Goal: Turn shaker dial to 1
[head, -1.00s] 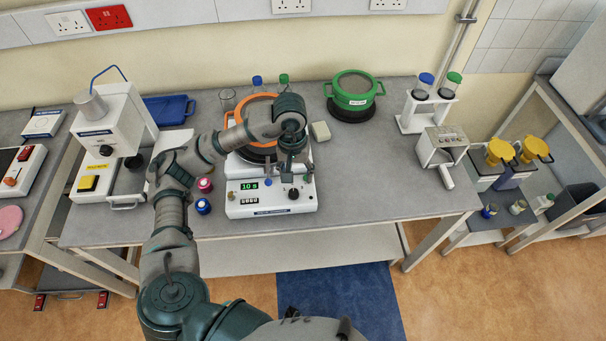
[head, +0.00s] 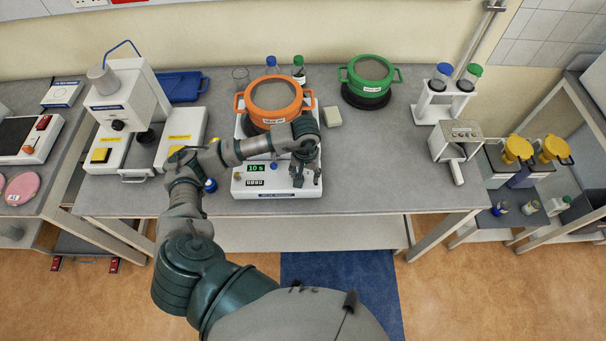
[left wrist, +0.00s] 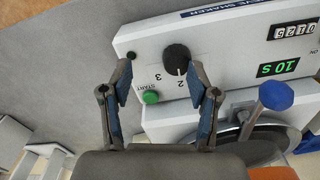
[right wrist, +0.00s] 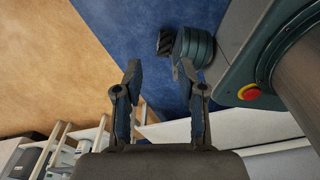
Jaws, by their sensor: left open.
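The white sieve shaker (head: 240,187) stands near the table's front edge, with a green display reading 10 s. Its black dial (left wrist: 177,57) shows in the left wrist view, and its white mark points toward the 2. The 3 shows beside it; I cannot see the 1, and a finger covers part of that side. My left gripper (head: 304,180) points down over the shaker's front right and hides the dial in the head view. It is open, with its fingertips (left wrist: 163,80) apart near the dial. My right gripper (right wrist: 160,75) is open and empty, away from the shaker.
A green START button (left wrist: 150,97) and a blue knob (left wrist: 276,94) are close to the left fingers. An orange-rimmed sieve (head: 274,112) sits on the shaker behind my arm. A green sieve (head: 370,87) stands behind to the right.

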